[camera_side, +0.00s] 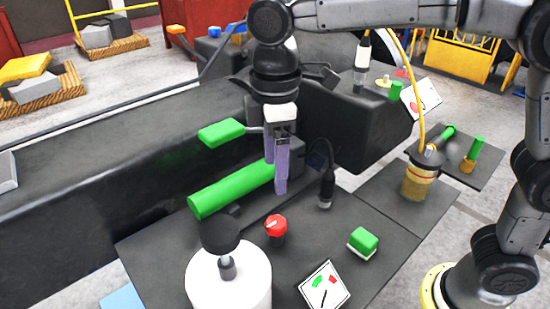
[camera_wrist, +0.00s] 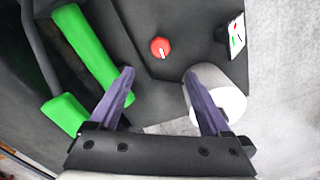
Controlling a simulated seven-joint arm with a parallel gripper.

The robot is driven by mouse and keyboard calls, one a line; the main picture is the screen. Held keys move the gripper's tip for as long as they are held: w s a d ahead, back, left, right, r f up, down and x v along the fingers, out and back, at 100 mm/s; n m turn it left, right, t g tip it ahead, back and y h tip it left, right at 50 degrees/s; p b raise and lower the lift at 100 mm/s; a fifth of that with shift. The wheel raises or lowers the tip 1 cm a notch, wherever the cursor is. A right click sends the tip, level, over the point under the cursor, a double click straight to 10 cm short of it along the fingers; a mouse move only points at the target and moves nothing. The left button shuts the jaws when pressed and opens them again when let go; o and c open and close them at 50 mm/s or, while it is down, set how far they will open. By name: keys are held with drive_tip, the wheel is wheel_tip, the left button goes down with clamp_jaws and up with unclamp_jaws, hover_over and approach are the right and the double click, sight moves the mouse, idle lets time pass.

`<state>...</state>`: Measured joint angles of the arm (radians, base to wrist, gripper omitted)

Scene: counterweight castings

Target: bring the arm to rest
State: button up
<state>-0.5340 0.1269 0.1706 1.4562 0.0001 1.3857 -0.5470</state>
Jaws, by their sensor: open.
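My gripper (camera_side: 277,178) hangs pointing down over the dark work surface, with its two purple fingers apart and nothing between them. In the side view it is in front of the green cylinder (camera_side: 231,190) and below a green paddle-shaped handle (camera_side: 222,133). In the wrist view my gripper (camera_wrist: 158,95) shows its fingers spread wide. The green cylinder (camera_wrist: 85,45) and the green handle (camera_wrist: 63,115) lie to the left of the fingers there. I cannot tell whether a finger touches the cylinder.
A red knob (camera_side: 276,226), a green button (camera_side: 363,241), a gauge (camera_side: 324,287) and a white cylinder with a black knob (camera_side: 229,282) stand on the near panel. A black plug on a cable (camera_side: 326,188) stands right of the gripper. A brass-coloured canister (camera_side: 419,181) is farther right.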

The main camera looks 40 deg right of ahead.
drive_tip(key=shift+r, duration=0.35)
drive_tip(key=s+d+r+m+t, duration=0.2)
drive_tip(key=s+d+r, duration=0.15)
drive_tip(key=d, duration=0.35)
drive_tip(key=s+d+r+m+t, duration=0.1)
drive_tip(key=s+d+r+m, duration=0.2)
drive_tip(key=d, duration=0.4)
drive_tip(key=s+d+f+m+t, duration=0.2)
drive_tip(key=s+d+f+m, duration=0.4)
drive_tip(key=s+f, duration=0.4)
drive_tip(key=shift+s+f+m+t, duration=0.35)
drive_tip(key=shift+s+m, duration=0.25)
drive_tip(key=shift+m, duration=0.1)
drive_tip(key=shift+d, duration=0.1)
